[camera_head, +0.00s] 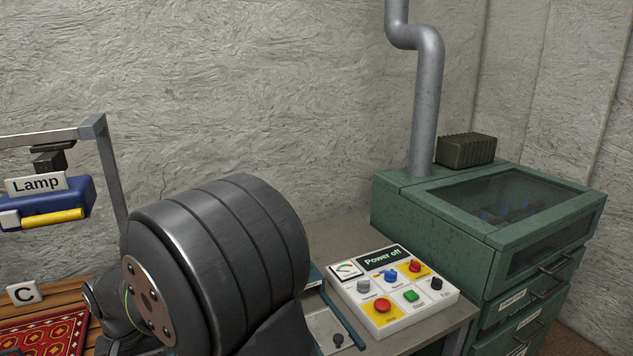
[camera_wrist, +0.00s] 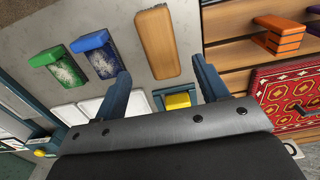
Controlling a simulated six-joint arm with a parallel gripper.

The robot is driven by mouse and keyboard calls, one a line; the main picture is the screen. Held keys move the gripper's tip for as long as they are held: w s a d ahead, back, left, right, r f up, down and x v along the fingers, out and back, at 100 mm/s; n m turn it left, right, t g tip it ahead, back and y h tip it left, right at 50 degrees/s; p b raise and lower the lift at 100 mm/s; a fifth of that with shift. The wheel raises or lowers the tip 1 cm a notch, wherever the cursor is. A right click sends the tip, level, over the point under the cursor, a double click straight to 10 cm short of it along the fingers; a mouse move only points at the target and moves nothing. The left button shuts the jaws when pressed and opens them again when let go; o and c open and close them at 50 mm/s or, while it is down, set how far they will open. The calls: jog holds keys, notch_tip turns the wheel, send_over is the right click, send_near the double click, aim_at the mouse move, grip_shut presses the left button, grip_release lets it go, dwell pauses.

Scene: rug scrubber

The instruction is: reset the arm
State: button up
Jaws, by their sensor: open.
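My gripper (camera_wrist: 160,68) shows in the wrist view with its two blue-grey fingers spread apart and nothing between them touching both. It hangs above a grey worktop (camera_wrist: 119,19). Below and between the fingers, a yellow block in a blue-green holder (camera_wrist: 179,100) and a long wooden block (camera_wrist: 157,42) lie on the worktop. The gripper's fingers are not visible in the head view, where a large dark part of my arm fills the lower middle and hides what is behind it.
The wrist view shows a green brush (camera_wrist: 57,67), a blue brush (camera_wrist: 95,52), white trays (camera_wrist: 108,104), a red patterned rug (camera_wrist: 287,98) and an orange block (camera_wrist: 278,34). The head view shows a blue lamp (camera_head: 45,203), a "Power off" control panel (camera_head: 393,290) and a green cabinet (camera_head: 415,235).

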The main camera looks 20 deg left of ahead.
notch_tip(320, 180, down, 9)
jog(key=shift+r, duration=0.15)
jog(key=r, duration=0.5)
jog(key=shift+w+d+r, duration=0.15)
jog(key=shift+w+d, duration=0.1)
jog(key=shift+w, duration=0.05)
jog(key=w+d+r, duration=0.7)
jog(key=d, duration=0.2)
jog(key=w+d+f+m, duration=0.2)
jog(key=w+d+m, duration=0.2)
jog(key=w+d, duration=0.75)
jog(key=w+d+f+m, duration=0.1)
jog(key=w+d+m, duration=0.4)
jog(key=w+d, duration=0.9)
jog(key=w+d+m, duration=0.1)
jog(key=w+d, duration=0.2)
jog(key=w+d+f+m, duration=0.1)
jog(key=w+d, duration=0.2)
jog(key=shift+w+d+f, duration=0.1)
jog(key=shift+w, duration=0.1)
